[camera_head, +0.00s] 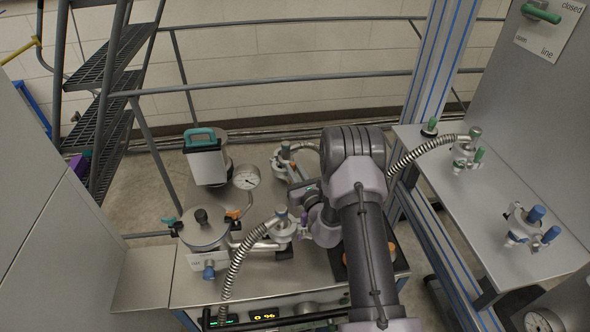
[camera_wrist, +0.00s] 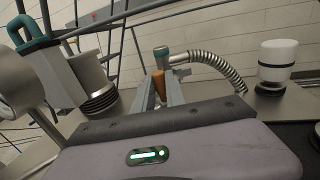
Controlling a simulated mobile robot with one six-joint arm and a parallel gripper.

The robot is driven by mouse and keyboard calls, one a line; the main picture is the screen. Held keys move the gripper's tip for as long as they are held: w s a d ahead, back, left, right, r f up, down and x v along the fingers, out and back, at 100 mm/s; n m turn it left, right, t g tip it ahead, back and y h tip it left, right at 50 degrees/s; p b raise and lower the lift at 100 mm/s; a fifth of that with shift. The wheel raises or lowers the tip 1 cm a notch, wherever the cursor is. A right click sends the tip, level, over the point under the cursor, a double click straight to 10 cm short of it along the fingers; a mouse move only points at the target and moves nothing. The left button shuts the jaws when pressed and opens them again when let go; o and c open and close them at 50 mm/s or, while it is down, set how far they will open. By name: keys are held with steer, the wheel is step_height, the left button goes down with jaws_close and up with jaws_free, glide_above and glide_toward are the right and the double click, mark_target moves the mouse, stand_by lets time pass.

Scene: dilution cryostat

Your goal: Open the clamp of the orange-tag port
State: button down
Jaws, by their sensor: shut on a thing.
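The orange-tag port (camera_head: 285,160) is at the back of the steel bench top, with a ribbed metal hose running off to the right. An orange clamp part (camera_wrist: 158,84) shows below the port's teal-capped fitting (camera_wrist: 162,56) in the wrist view. My gripper (camera_wrist: 167,92) is at this part, its two grey fingers on either side of it and shut on it. In the head view my gripper (camera_head: 297,192) reaches the port from the right. My arm hides part of the bench, and the clamp's exact position is hard to tell.
A lidded vessel (camera_head: 204,232), a pressure gauge (camera_head: 246,177) and a teal-handled canister (camera_head: 206,162) stand to the left. A second hose fitting (camera_head: 281,230) is close in front of the gripper. A side shelf (camera_head: 480,215) with valves is at right. A white-topped cylinder (camera_wrist: 278,62) stands right in the wrist view.

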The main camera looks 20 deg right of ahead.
steer(key=c, duration=1.4)
jaws_free()
steer(key=shift+w+a, duration=0.15)
steer(key=shift+w, duration=0.05)
steer(key=shift+o, duration=0.2)
steer(key=shift+s, duration=0.1)
